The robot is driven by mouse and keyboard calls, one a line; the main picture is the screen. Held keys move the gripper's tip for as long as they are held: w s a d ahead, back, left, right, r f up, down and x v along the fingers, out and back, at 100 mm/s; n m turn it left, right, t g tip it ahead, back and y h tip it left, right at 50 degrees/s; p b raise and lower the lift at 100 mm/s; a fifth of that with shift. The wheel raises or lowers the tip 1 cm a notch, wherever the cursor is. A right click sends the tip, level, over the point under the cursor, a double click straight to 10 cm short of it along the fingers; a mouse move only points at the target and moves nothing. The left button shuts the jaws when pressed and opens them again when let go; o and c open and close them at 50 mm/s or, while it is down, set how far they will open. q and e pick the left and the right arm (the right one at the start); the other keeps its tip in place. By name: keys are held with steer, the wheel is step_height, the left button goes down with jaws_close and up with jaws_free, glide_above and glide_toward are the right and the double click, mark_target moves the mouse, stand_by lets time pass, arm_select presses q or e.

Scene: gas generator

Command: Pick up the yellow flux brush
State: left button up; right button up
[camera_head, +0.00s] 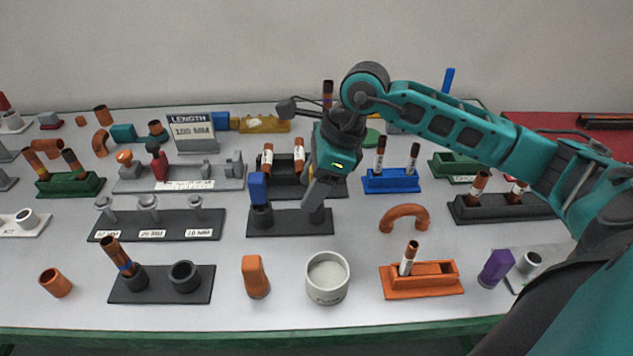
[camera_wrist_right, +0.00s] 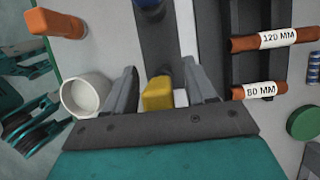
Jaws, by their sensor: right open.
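The yellow flux brush (camera_wrist_right: 157,93) shows its yellow block-shaped end between the fingers in the right wrist view. In the head view only a thin yellow sliver (camera_head: 311,173) shows beside my right gripper (camera_head: 317,196), which hides most of it. My right gripper (camera_wrist_right: 163,88) is open, pointing down, with a finger on each side of the brush. It is over the right cup of a dark two-cup holder (camera_head: 289,228). A blue brush (camera_head: 258,187) stands in the left cup. My left gripper is not in view.
A black rack (camera_head: 337,190) with labelled copper tubes stands just behind. A white flux pot (camera_head: 327,278) and an orange block (camera_head: 255,276) stand in front. A copper U-bend (camera_head: 404,215) lies to the right. Bare table lies between the holder and pot.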

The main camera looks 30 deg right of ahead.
steer(key=c, duration=0.9)
step_height(320, 180, up, 20)
steer(key=shift+r+p, duration=0.1)
steer(key=shift+p, duration=1.15)
